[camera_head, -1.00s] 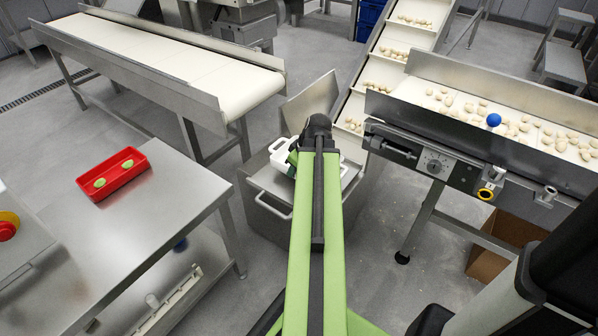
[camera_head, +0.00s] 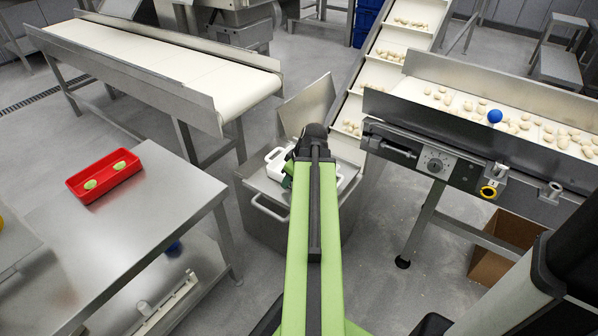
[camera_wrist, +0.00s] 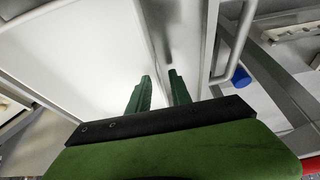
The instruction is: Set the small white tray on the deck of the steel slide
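The small white tray (camera_head: 275,159) is at the steel slide, over or on its deck (camera_head: 259,181); contact is hidden. Its left side with a handle shows, and a bit of its right side shows past my arm. My arm hides its middle. My gripper (camera_wrist: 160,74) is at the tray's left part. In the wrist view its two green fingers stand a small gap apart, with a bright surface and an edge line running between them. Whether they press on the tray wall is not clear.
A steel plate (camera_head: 307,106) rises behind the deck, and a handle (camera_head: 268,208) sticks out in front. A cleated conveyor (camera_head: 381,72) and a control panel (camera_head: 436,161) stand to the right. A steel table (camera_head: 150,220) with a red tray (camera_head: 75,184) is at left.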

